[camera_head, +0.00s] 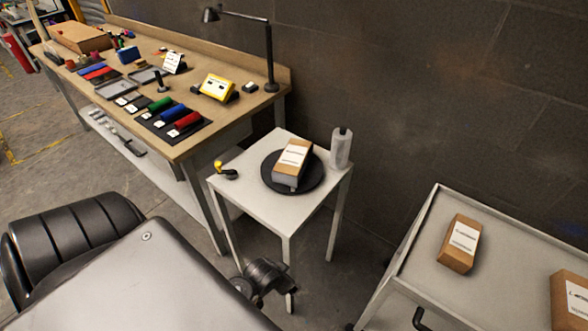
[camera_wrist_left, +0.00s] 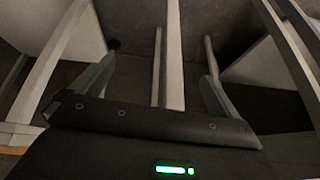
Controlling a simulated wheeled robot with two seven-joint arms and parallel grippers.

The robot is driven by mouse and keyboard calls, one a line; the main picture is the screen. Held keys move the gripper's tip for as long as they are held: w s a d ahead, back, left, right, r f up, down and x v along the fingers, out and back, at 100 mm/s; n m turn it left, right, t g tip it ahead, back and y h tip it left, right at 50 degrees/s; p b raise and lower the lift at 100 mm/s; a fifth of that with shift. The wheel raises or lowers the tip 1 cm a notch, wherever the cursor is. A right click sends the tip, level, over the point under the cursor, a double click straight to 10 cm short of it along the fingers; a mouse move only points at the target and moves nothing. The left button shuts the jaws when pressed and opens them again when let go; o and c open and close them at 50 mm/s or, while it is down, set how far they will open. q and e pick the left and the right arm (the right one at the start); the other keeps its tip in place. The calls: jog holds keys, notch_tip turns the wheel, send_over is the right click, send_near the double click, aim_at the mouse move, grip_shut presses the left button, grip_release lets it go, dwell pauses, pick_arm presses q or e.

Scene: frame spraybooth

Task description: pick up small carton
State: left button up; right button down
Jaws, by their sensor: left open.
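A small brown carton with a white label (camera_head: 292,157) lies on a black round turntable (camera_head: 313,181) on a small white table. Another brown carton with a white label (camera_head: 460,243) lies on the grey trolley at right, and a third (camera_head: 572,299) is cut off by the right edge. I cannot tell which one the task names. My left gripper (camera_head: 264,279) is low in front of the white table, below its top and apart from the cartons. In the left wrist view its two fingers (camera_wrist_left: 160,42) are spread, with nothing between them. My right gripper is not in view.
The white table (camera_head: 238,168) also bears a grey bottle (camera_head: 341,148) and a yellow-and-black tool (camera_head: 226,171). The raised-edge trolley (camera_head: 410,262) stands at right. A cluttered workbench (camera_head: 190,142) with a lamp is at left. A dark wall stands behind.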

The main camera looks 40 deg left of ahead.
pick_arm(q)
jog(key=w+a+r+t, duration=0.1)
jog(key=r, duration=0.5)
jog(key=w+a+r, duration=0.1)
jog(key=r, duration=0.4)
jog(key=w+a+r+n+t+y, duration=0.1)
jog(key=r, duration=0.5)
jog(key=shift+w+r+t+b, duration=0.3)
jog(key=shift+w, duration=0.1)
jog(key=n+t+y, duration=0.3)
jog(key=n+t, duration=0.1)
jog(key=t, duration=0.1)
send_near(292, 159)
jog(key=x, duration=0.4)
jog(key=shift+a+p, duration=0.1)
jog(key=shift+p, duration=0.2)
jog(key=shift+p+x, duration=0.7)
jog(key=shift+x, duration=1.85)
jog(key=shift+s+f, duration=0.1)
jog(key=c, duration=1.2)
jog(key=shift+c, duration=1.3)
